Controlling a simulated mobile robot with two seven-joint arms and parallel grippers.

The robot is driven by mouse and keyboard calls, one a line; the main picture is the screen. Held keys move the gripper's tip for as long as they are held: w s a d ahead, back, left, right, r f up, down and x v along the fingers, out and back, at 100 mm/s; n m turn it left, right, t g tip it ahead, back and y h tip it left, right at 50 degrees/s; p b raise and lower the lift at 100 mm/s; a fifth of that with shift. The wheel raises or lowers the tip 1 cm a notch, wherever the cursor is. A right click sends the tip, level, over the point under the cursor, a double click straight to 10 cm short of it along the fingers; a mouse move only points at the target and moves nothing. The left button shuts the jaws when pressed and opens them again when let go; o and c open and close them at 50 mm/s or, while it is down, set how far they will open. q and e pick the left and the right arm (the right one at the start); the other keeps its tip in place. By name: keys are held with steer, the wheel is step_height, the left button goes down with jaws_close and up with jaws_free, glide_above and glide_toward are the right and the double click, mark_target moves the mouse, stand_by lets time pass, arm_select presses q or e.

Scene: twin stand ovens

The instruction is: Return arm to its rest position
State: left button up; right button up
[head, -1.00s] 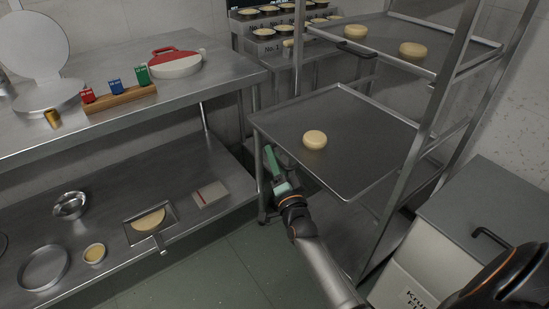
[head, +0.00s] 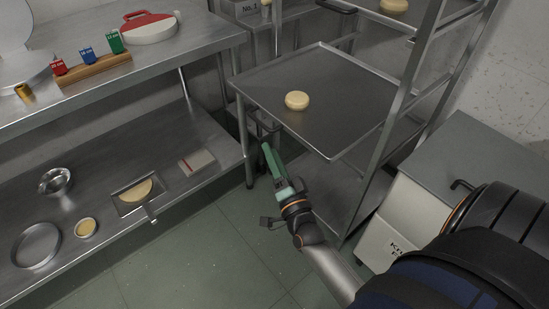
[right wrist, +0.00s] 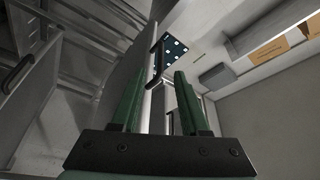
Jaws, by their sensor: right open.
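My right gripper (head: 268,155) has green fingers and is in front of the lower tray's left edge, over the floor. My right arm runs from the gripper to the lower right of the head view. My left gripper is in neither view now.
The lower rack tray (head: 335,125) holds a pale round dough piece (head: 297,100). A steel table (head: 200,55) and its lower shelf (head: 105,160) stand at left. A lidded bin (head: 450,165) stands at right. Green floor (head: 205,250) is open in front.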

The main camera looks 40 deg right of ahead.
steer(key=shift+s+a+f, duration=0.1)
steer(key=shift+s+a, duration=0.05)
steer(key=shift+s, duration=0.4)
steer(key=s+a+f+n+g+y, duration=0.8)
steer(key=s+a+f+n+g, duration=0.2)
steer(key=s+a+f+n, duration=0.45)
arm_select(q)
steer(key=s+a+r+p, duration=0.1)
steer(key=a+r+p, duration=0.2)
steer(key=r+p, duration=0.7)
steer(key=p, duration=0.4)
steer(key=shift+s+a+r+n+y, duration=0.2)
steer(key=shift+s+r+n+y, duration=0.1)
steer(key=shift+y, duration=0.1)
arm_select(e)
step_height(320, 180, up, 9)
steer(key=s+d+n, duration=0.1)
steer(key=d+n, duration=0.1)
steer(key=shift+s+r+h, duration=0.15)
steer(key=shift+s+h, duration=0.15)
steer(key=shift+s, duration=0.05)
steer(key=shift+d, duration=0.1)
